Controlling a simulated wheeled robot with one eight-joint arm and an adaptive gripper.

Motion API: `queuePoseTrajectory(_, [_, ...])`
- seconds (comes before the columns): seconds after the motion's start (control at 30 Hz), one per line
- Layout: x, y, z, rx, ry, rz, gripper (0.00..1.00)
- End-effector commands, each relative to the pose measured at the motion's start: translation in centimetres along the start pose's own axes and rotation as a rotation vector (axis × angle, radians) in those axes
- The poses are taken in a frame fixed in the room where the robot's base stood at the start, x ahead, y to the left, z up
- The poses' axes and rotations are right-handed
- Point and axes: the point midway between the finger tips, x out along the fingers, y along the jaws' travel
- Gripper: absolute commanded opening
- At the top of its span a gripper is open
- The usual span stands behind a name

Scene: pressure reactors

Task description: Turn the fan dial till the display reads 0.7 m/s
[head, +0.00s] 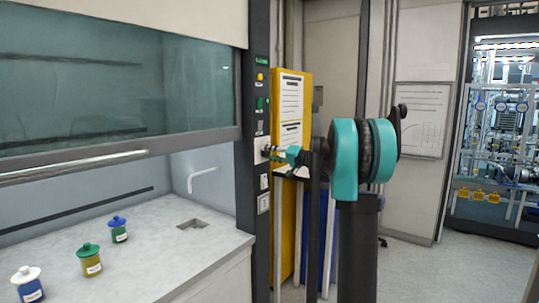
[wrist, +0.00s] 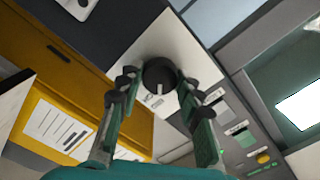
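The fan dial (wrist: 159,73) is a round black knob with a white pointer mark, set on a pale square plate. The mark faces the bottom of the wrist view. My gripper (wrist: 157,80) has its two fingers apart, one on each side of the dial; I cannot tell whether either touches it. In the head view my gripper (head: 272,152) is at the dark control panel (head: 251,120) and hides most of the dial. A small green-lit display (head: 262,61) is at the panel's top; its digits are too small to read.
A yellow button (head: 260,77) and a green button (head: 262,104) sit above the dial. A yellow cabinet (head: 291,95) with notices stands right beside the panel. The fume hood's worktop (head: 160,250) holds blue, green and white lidded jars at left.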

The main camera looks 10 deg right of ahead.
Motion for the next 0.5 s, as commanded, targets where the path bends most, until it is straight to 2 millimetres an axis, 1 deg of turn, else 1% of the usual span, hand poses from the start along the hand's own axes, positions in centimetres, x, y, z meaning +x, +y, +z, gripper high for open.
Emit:
queuePoseTrajectory(0.03, [-0.01, 0.01, 0.00, 0.000, 0.000, 0.000, 0.17])
queuePoseTrajectory(0.1, [-0.01, 0.01, 0.00, 0.000, 0.000, 0.000, 0.08])
queuePoseTrajectory(0.13, [-0.01, 0.01, 0.00, 0.000, 0.000, 0.000, 0.06])
queuePoseTrajectory(0.33, [-0.02, 0.02, 0.01, 0.015, 0.000, 0.000, 0.06])
queuePoseTrajectory(0.5, [-0.02, 0.03, 0.00, 0.076, 0.000, 0.001, 0.06])
